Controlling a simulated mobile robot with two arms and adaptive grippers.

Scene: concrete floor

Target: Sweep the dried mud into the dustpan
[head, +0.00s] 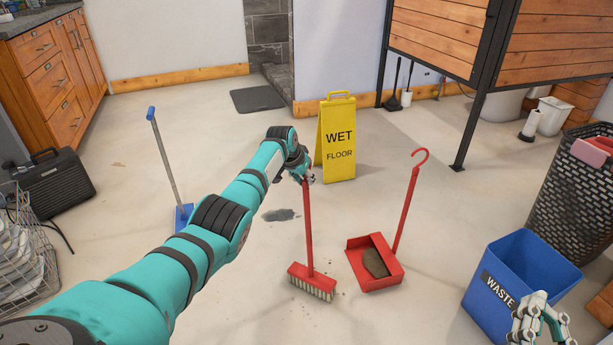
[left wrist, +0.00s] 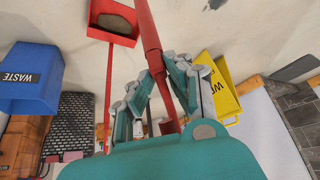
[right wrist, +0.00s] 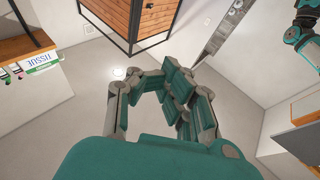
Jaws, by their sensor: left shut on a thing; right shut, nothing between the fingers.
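My left gripper (head: 304,177) is shut on the upper handle of the red broom (head: 308,232); the handle also shows between the fingers in the left wrist view (left wrist: 148,38). The broom stands nearly upright, its pale bristles at the floor. Right of the broom head, and apart from it, lies the red dustpan (head: 384,284) with its tall hooked handle. A brown clump of dried mud (head: 375,263) lies inside the pan. A few small dark specks lie on the floor near the broom head. My right gripper (head: 541,312) is shut and empty, in front of the blue bin.
A blue waste bin (head: 509,290) stands right of the dustpan. A yellow wet floor sign (head: 337,140) stands behind the broom. A dark patch (head: 279,214) marks the floor. A blue-headed tool (head: 166,165) stands at left. Floor between broom and cabinets is mostly clear.

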